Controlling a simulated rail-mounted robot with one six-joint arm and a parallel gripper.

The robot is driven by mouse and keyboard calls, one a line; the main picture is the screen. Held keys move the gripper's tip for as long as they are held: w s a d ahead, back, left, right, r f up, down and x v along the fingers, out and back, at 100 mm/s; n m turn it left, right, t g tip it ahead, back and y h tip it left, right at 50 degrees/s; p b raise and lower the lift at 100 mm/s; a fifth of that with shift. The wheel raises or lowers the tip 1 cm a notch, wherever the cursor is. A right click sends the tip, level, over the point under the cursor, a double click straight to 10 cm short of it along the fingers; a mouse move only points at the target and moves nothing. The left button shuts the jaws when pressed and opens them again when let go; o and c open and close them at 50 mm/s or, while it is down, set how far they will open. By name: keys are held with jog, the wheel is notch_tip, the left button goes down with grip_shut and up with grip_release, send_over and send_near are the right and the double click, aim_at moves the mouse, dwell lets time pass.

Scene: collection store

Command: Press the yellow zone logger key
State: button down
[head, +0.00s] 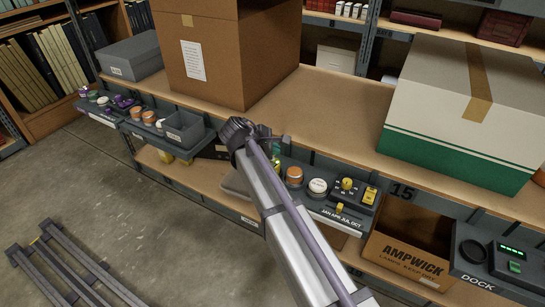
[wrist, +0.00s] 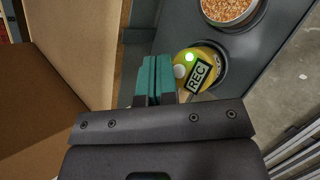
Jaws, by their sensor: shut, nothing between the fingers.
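In the wrist view, a round yellow piece with a "REC" label (wrist: 197,68) sits in a dark ring on a grey ledge. A small green light shows on it. I take it for the yellow logger key. My gripper (wrist: 154,62) has teal fingers, shut together and empty, just left of the yellow piece in the picture. Whether they touch it I cannot tell. In the head view my arm reaches over the shelf-edge ledge and hides most of that spot.
A cup of orange grains (wrist: 228,8) is near the yellow piece. A tall cardboard box (head: 212,60) stands behind the arm. A white-green box (head: 455,110) stands farther right.

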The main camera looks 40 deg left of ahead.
notch_tip(320, 180, up, 5)
jog(key=p, duration=0.5)
jog(key=shift+r, duration=0.1)
dwell(0.6)
